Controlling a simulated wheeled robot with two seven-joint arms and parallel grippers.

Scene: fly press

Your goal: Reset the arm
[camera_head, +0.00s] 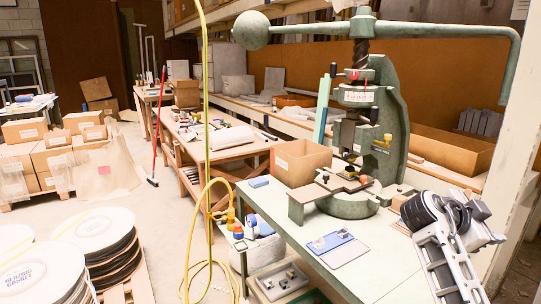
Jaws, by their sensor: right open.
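The green fly press (395,110) stands on the light green bench. Its swing arm (440,29) runs across the top, with a round ball weight (251,30) at the left end and a handle (511,68) bending down at the right end. My right gripper (446,212) is at the lower right, in front of and to the right of the press base. It is open and appears empty, apart from the press and well below the handle. Its black fingers partly overlap in this view. My left gripper is not in view.
A cardboard box (300,162) stands left of the press. A blue item on a grey plate (338,246) lies on the bench front (285,212). A yellow hose (207,110) hangs at the left. A pale post (513,150) rises close on the right.

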